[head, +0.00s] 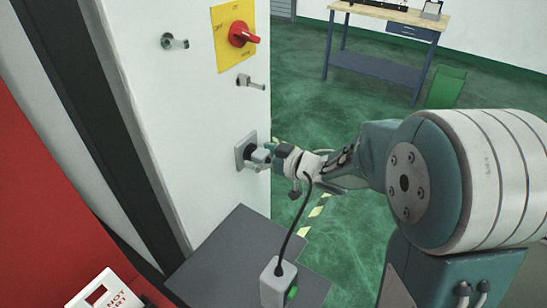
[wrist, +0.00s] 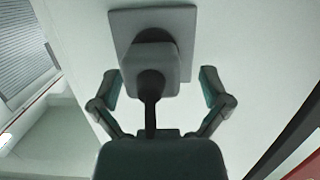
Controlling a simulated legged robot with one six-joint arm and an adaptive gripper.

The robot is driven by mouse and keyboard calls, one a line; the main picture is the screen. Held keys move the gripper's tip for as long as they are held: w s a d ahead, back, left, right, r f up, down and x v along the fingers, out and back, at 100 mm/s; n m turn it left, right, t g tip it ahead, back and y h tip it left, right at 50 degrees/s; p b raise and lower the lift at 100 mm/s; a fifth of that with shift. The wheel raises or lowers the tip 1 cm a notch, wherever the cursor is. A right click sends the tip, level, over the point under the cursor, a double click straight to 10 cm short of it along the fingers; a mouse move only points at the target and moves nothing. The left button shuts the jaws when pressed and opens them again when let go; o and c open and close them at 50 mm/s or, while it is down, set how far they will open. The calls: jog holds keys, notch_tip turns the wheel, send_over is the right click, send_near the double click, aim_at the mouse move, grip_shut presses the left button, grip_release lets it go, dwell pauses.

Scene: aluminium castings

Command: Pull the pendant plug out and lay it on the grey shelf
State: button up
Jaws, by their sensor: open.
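The pendant plug (head: 260,157) is a light grey block seated in a square grey socket (head: 240,153) on the white cabinet side. In the wrist view the plug (wrist: 150,66) sits against the socket plate (wrist: 122,20), with its black cable (wrist: 151,110) running back toward me. My gripper (head: 275,157) is at the plug. In the wrist view its two fingers (wrist: 159,88) stand apart, one on each side of the plug, with gaps visible. The grey shelf (head: 225,248) lies below the socket, mostly clear on top.
A grey pendant box (head: 279,282) with a green button stands at the shelf's right part, the black cable (head: 291,233) rising from it. A red rotary switch (head: 243,35) and two metal handles (head: 250,82) stick out above. A workbench (head: 391,15) stands far behind.

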aim_at(268, 158)
jog(key=shift+w, duration=0.2)
jog(key=shift+d, duration=0.4)
jog(key=shift+a, duration=0.35)
jog(key=c, duration=1.2)
jog(key=o, duration=0.4)
jog(key=shift+d, duration=0.1)
grip_shut()
jog(key=shift+f+v, duration=0.2)
jog(key=shift+v, duration=0.75)
jog(key=shift+f+v, duration=0.2)
jog(key=shift+v, duration=0.75)
jog(key=shift+d, duration=0.1)
